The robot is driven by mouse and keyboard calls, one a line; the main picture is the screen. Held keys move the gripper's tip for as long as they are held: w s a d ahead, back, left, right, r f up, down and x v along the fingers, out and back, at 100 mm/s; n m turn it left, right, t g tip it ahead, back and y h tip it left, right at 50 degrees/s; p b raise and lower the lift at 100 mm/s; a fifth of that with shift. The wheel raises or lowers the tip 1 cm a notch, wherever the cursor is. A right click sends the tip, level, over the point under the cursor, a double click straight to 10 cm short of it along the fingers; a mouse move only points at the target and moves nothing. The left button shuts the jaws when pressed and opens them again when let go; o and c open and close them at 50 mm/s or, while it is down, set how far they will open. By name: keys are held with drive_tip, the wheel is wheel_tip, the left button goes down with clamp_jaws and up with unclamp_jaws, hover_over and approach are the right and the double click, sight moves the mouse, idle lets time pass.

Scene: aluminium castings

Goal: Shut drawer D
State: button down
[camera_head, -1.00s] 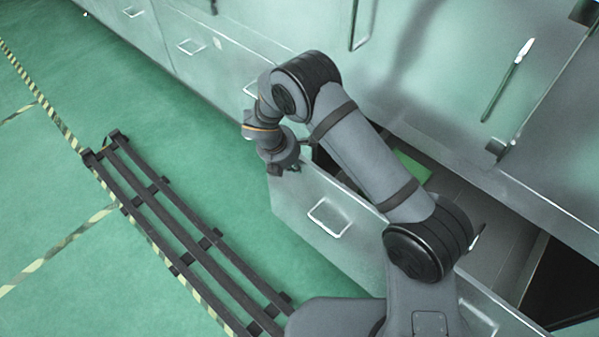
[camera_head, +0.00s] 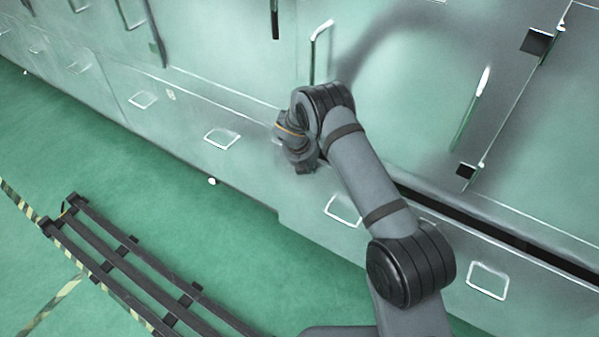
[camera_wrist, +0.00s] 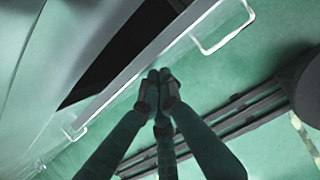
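A wide pale-green drawer (camera_head: 411,242) stands slightly open in the head view, with a narrow dark gap (camera_head: 500,235) behind its top edge. No letter is legible on it. Its front has two bar handles, one nearer my gripper (camera_head: 343,211) and one farther right (camera_head: 488,280). My gripper (camera_head: 305,168) is at the drawer's left end, by the outer face; contact cannot be told. In the wrist view, the fingers of my gripper (camera_wrist: 160,78) are drawn together with nothing between them, beside the drawer's top edge. A handle (camera_wrist: 223,45) and the dark opening (camera_wrist: 120,55) also show there.
Other closed drawers (camera_head: 180,125) continue along the cabinet to the left. Tall doors with upright handles (camera_head: 318,50) rise above. A dark slatted rack or rail (camera_head: 150,265) lies on the green floor in front. Floor between it and the cabinet is mostly clear.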

drive_tip(key=shift+w+d, duration=0.25)
drive_tip(key=shift+w, duration=0.05)
